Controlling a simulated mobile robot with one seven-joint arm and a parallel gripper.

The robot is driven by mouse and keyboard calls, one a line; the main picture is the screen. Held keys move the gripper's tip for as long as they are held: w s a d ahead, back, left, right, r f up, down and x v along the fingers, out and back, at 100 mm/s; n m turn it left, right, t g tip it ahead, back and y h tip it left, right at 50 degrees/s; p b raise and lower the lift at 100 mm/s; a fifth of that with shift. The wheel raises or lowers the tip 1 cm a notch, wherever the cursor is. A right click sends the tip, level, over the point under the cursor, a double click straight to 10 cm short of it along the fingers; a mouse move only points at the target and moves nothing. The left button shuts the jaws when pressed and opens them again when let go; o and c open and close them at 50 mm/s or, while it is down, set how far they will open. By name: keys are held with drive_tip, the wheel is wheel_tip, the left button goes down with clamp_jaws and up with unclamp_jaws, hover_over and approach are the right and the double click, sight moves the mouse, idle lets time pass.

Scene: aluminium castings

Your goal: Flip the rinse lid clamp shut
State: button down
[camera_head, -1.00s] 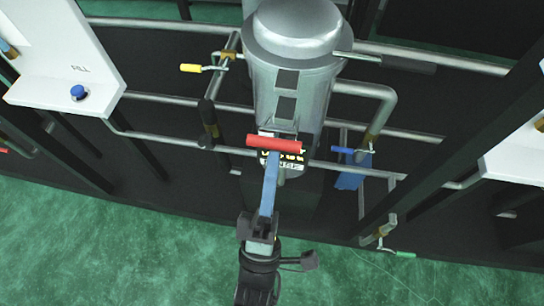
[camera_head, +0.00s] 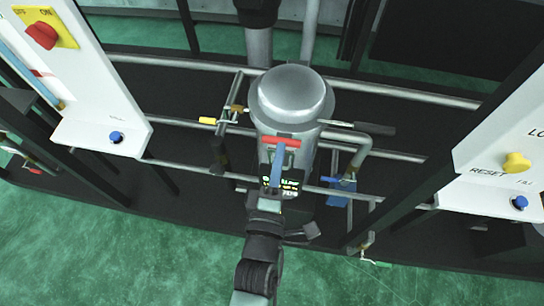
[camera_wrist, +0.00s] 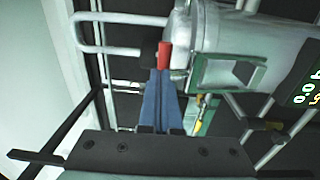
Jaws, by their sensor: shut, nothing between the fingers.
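The rinse lid clamp's red handle bar (camera_head: 281,140) lies crosswise in front of the silver vessel (camera_head: 300,110), just below its domed lid (camera_head: 291,86). My gripper (camera_head: 279,150) is shut and empty, its blue fingers pointing up to the bar. In the wrist view the bar (camera_wrist: 165,55) shows nearly end-on at the tips of the blue fingers (camera_wrist: 163,75). The tips look against or very close to it; contact cannot be told for sure. The clamp's hinge and catch are not clear behind the bar and fingers.
A black-gripped lever (camera_head: 368,128) sticks out right of the lid. A small lit display (camera_head: 282,185) is low on the vessel's front. Pipes and valves with yellow (camera_head: 207,121) and blue (camera_head: 328,180) handles flank it. White panels (camera_head: 98,135) stand on both sides.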

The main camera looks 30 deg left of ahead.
sight(282, 140)
drive_tip(key=w, duration=0.2)
drive_tip(key=w+r, duration=0.1)
drive_tip(key=shift+a, duration=0.35)
drive_tip(key=shift+r, duration=0.3)
